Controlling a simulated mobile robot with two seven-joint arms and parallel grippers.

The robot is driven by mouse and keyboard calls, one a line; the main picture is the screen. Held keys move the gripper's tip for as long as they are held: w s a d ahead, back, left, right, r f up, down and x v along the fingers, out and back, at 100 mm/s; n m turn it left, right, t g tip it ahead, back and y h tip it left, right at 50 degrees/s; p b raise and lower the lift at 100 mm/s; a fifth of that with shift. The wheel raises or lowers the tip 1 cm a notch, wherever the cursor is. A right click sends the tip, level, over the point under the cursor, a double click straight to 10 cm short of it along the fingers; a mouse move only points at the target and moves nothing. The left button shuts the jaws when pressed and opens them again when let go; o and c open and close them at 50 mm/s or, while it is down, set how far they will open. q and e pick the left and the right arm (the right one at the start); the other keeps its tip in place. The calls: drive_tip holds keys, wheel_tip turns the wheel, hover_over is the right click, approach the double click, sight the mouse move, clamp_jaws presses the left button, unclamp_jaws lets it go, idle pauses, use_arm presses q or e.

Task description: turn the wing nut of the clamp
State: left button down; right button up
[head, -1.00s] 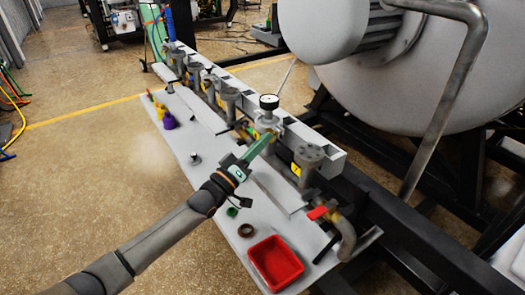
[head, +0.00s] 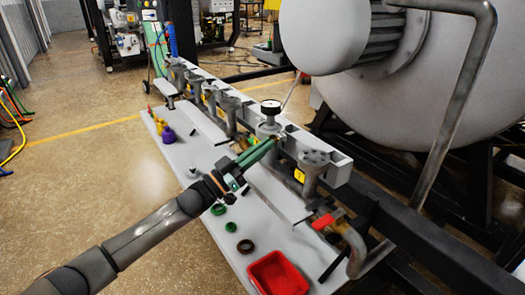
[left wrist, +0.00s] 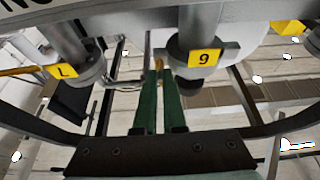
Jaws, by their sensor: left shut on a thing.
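My left gripper (head: 270,146) reaches from the left to the pipe fitting under the round pressure gauge (head: 271,107). Its two long green fingers lie nearly side by side. In the left wrist view the fingers (left wrist: 159,85) close on a small brass part, the wing nut (left wrist: 160,66), beside the yellow label reading 9 or 6. The grey clamp (left wrist: 190,55) is around the pipe there, partly hidden by the label. In the head view the fingers hide most of the wing nut. My right gripper is in neither view.
A white bench (head: 222,232) carries a red tray (head: 278,273), green and dark rings (head: 245,246) and a purple bottle (head: 168,136). A red-handled valve (head: 323,222) and flanged pipes (head: 314,160) stand along the rail. A dark frame and a large vessel (head: 420,85) are at the right.

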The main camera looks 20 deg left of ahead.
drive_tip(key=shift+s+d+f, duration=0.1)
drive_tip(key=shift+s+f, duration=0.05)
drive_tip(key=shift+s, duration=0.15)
use_arm(q)
drive_tip(key=c, duration=1)
unclamp_jaws()
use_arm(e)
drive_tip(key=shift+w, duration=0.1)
